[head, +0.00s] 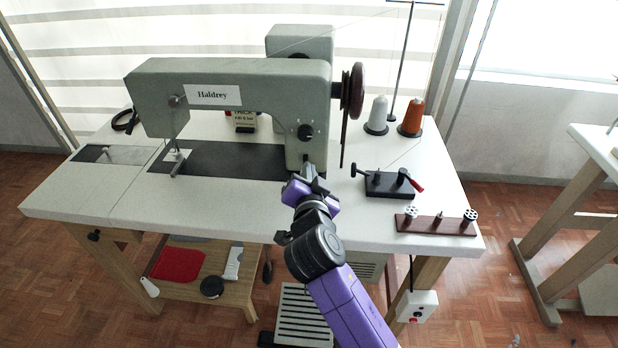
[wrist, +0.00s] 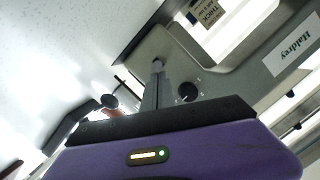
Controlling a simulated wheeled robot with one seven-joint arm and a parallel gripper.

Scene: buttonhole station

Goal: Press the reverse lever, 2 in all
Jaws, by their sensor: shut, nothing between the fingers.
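The grey-green sewing machine (head: 308,85), labelled Haldrey, stands on the white table. A black dial (head: 306,131) is on its pillar, and the dial also shows in the wrist view (wrist: 188,92). The small reverse lever seems to be low on the pillar below the dial, mostly hidden behind my gripper; a small grey lever end (wrist: 158,65) shows just beyond the fingertips in the wrist view. My gripper (head: 311,172) is shut and empty, pointing at the pillar's lower front. Its closed fingers also show in the wrist view (wrist: 154,85). I cannot tell whether they touch the lever.
A black clamp block with a red-tipped handle (head: 390,184) and a brown rack of bobbins (head: 437,222) lie right of my gripper. White (head: 377,115) and orange (head: 411,117) thread cones stand behind. The front tabletop (head: 235,207) left of my gripper is clear.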

